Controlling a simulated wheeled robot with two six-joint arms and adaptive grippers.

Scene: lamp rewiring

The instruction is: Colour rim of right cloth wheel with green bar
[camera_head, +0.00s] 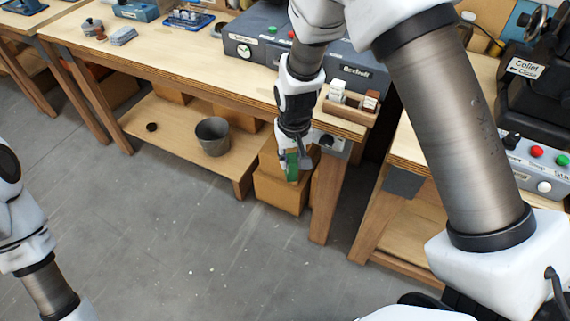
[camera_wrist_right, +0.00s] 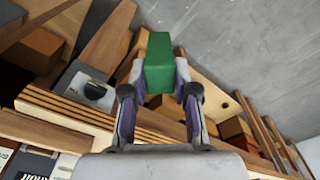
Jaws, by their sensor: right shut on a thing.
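The green bar (camera_head: 292,166) is a small rectangular block. My right gripper (camera_head: 294,157) is shut on it, and it hangs beside the front edge of the workbench, below the level of its top. In the right wrist view the bar (camera_wrist_right: 159,62) sits between both fingers (camera_wrist_right: 159,80) and sticks out past their tips. I cannot make out a cloth wheel in either view; my right arm covers part of the bench behind. My left arm shows at the left edge of the head view, but its gripper is out of frame.
The workbench (camera_head: 200,62) carries a grey machine housing (camera_head: 262,48) with coloured buttons and a wooden holder (camera_head: 350,103) with small blocks. A bucket (camera_head: 213,136) stands on the lower shelf, and a cardboard box (camera_head: 281,192) is below the gripper. The floor in front is clear.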

